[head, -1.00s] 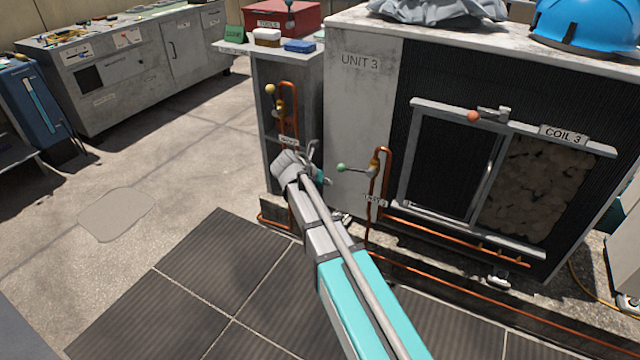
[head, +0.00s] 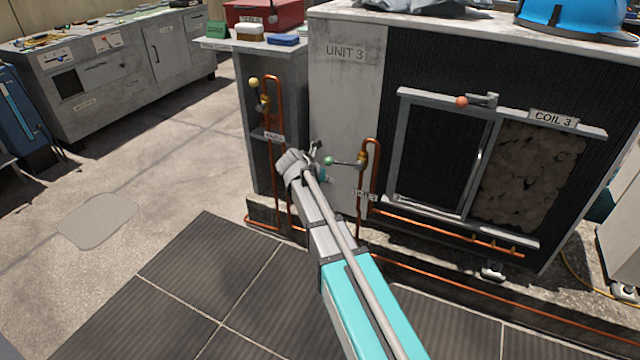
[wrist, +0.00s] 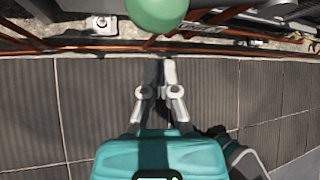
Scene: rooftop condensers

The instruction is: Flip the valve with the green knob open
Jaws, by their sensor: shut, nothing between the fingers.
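The green knob (head: 329,160) is at the left end of a short lever on a brass valve (head: 361,160). The valve sits on a copper pipe in front of the Unit 3 cabinet, and the lever lies about level, across the upright pipe. My gripper (head: 314,148) is just left of the knob in the head view, apart from it as far as I can tell. In the wrist view the knob (wrist: 157,12) is large at the top edge, beyond the fingertips of my gripper (wrist: 158,62). The fingers are together and empty.
A second valve with a yellow knob (head: 253,82) stands on a pipe to the left. A sliding coil panel with an orange knob (head: 461,101) is on the right. Copper pipes (head: 450,240) run low along the unit. Floor mats (head: 210,265) lie clear in front.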

